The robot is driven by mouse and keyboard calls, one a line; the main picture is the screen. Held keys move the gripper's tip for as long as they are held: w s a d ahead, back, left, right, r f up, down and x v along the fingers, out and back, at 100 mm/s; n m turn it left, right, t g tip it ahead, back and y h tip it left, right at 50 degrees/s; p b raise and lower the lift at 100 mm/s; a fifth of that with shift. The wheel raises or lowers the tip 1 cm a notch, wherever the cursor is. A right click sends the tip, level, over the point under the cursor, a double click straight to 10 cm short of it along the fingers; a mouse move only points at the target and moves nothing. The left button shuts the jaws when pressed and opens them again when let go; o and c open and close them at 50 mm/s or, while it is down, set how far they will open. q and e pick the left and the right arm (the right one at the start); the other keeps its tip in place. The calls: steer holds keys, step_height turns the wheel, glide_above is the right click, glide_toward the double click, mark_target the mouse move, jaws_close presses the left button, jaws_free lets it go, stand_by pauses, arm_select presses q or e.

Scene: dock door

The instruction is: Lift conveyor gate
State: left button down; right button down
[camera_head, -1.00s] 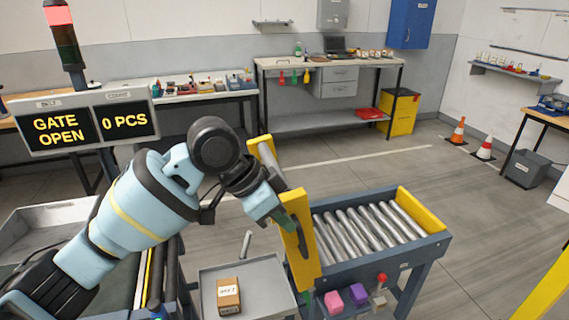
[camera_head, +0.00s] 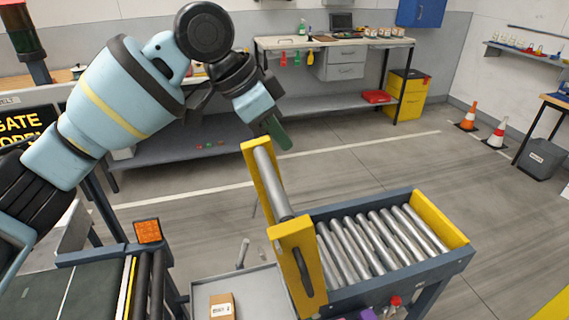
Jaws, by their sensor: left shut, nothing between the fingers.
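The conveyor gate (camera_head: 292,236) has yellow side plates with a grey roller (camera_head: 270,180) between them. It stands tilted up at the left end of the roller conveyor (camera_head: 375,250). My left gripper (camera_head: 280,136) is shut and empty, its green fingers just above and beyond the gate's far yellow plate. In this view the fingers look apart from the gate, though the depth gap is hard to judge. My right gripper is not in view.
A grey tray (camera_head: 255,292) with a small cardboard box (camera_head: 222,306) lies left of the gate. A belt conveyor (camera_head: 75,292) is at the lower left. A sign (camera_head: 25,122) is partly cut off and covered by my arm. Open floor lies behind the gate.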

arm_select(q)
steer(key=f, duration=0.3)
steer(key=d+f, duration=0.1)
steer(key=f, duration=0.2)
steer(key=d+f, duration=0.1)
steer(key=f, duration=0.1)
steer(key=shift+w+f, duration=0.35)
steer(key=shift+f, duration=0.05)
steer(key=shift+s+a+f+p, duration=0.2)
steer(key=shift+a+f+p, duration=0.1)
steer(key=shift+a, duration=0.2)
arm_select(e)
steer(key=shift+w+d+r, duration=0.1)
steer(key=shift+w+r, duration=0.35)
